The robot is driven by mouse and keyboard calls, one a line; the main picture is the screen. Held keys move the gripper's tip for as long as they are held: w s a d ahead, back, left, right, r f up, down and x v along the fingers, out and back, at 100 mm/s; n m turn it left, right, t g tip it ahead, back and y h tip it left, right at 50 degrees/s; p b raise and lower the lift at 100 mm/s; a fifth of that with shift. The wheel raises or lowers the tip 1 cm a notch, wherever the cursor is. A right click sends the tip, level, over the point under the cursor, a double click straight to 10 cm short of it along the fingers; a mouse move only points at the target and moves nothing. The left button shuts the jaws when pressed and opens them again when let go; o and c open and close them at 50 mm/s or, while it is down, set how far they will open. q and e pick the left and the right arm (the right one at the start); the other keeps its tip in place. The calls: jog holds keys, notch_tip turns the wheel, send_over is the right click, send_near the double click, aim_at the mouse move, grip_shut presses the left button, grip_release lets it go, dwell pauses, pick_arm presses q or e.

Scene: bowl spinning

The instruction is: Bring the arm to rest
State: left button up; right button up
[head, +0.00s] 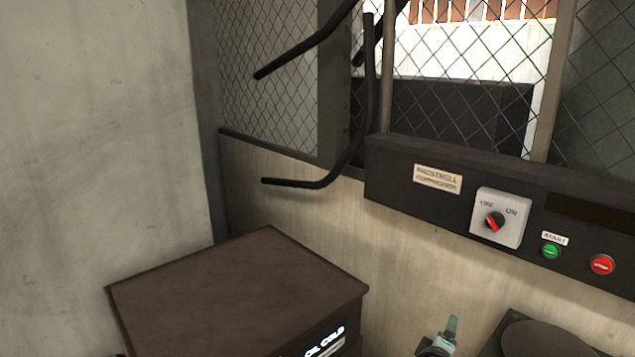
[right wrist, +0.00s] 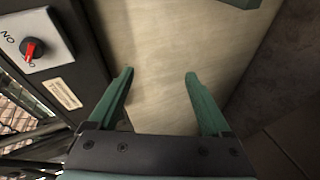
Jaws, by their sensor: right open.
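My right gripper (right wrist: 158,78) is open in the right wrist view. Its two teal fingers stand well apart with nothing between them, in front of the pale wall panel. In the head view, a small teal and dark part (head: 438,342) at the bottom edge looks like the end of my right gripper, mostly cut off. It appears just right of the brown box and left of a dark round plate. My left gripper is not clearly seen in either view.
A brown box (head: 235,285) stands at the lower left. A dark round plate (head: 545,340) is at the bottom right. The wall carries a rotary switch (head: 498,218), a green button (head: 551,251) and a red button (head: 601,265). Black bent bars (head: 318,182) jut out above the box.

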jog(key=s+a+f+y, duration=0.3)
jog(key=s+f, duration=0.5)
jog(key=f, duration=0.2)
jog(key=s+a+f+m+y, duration=0.2)
jog(key=s+a, duration=0.1)
jog(key=s, duration=0.5)
jog(key=s+a+f+m+g+y, duration=0.1)
jog(key=s+a+f+m+y, duration=0.1)
jog(key=s, duration=0.7)
jog(key=s+a+f+m+g+y, duration=0.1)
jog(key=s+a+f+m+y, duration=0.1)
jog(key=s, duration=0.6)
jog(key=shift+s+a+f+m+y, duration=0.45)
jog(key=shift+a+f, duration=0.2)
jog(key=shift+a, duration=0.4)
